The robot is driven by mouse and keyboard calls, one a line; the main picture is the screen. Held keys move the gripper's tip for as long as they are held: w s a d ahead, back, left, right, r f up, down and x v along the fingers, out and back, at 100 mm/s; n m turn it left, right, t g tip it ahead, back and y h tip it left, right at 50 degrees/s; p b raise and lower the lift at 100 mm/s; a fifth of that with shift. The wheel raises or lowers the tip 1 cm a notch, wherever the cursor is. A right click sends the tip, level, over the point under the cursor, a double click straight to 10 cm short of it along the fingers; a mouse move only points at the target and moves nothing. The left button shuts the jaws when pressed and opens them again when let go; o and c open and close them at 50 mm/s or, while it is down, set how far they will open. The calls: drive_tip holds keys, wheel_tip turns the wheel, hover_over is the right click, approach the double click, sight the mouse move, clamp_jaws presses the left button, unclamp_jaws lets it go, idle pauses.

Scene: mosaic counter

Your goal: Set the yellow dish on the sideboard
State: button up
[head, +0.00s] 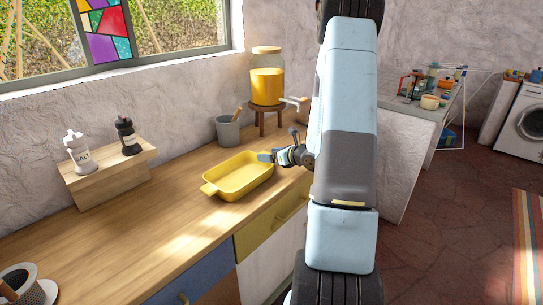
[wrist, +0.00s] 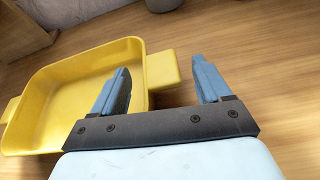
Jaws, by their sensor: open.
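The yellow dish (head: 228,187), rectangular with a handle at each end, sits on the wooden counter top (head: 130,235). My gripper (head: 265,156) is at the dish's far right end in the head view. In the wrist view my gripper (wrist: 160,70) is open, with one finger over the inside of the yellow dish (wrist: 70,62) and the other outside it. The dish's handle (wrist: 164,72) shows in the space between the fingers, and they do not close on it. The dish looks empty. I cannot tell which surface is the sideboard.
A grey cup (head: 228,132) and a juice jar (head: 266,85) on a stool stand behind the dish. Salt and pepper shakers stand on a wooden riser (head: 115,172) at left. A cluttered table (head: 400,105) is at back right.

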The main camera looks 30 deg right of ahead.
drive_tip(key=shift+s, duration=0.1)
drive_tip(key=v, duration=1.1)
drive_tip(key=shift+s+d+r, duration=0.1)
drive_tip(key=shift+s+d, duration=0.05)
drive_tip(key=shift+s, duration=0.15)
drive_tip(key=s+a+r+n+g+y, duration=0.1)
drive_tip(key=s+a+r+n+g, duration=0.25)
drive_tip(key=a+n, duration=0.35)
drive_tip(key=s+a+r+n+g+y, duration=0.1)
drive_tip(key=s+a+r+n+g, duration=0.1)
drive_tip(key=a+r+n, duration=0.45)
drive_tip(key=s+a+r+n+g+y, duration=0.1)
drive_tip(key=s+a+r+n+g, duration=0.25)
drive_tip(key=a, duration=0.55)
drive_tip(key=s+a+r+n+t+h, duration=0.1)
drive_tip(key=s+r+n+h, duration=0.7)
drive_tip(key=s+n, duration=0.6)
drive_tip(key=shift+s+a+r+n+t, duration=0.3)
drive_tip(key=shift+r+n, duration=0.35)
drive_tip(key=shift+n, duration=0.35)
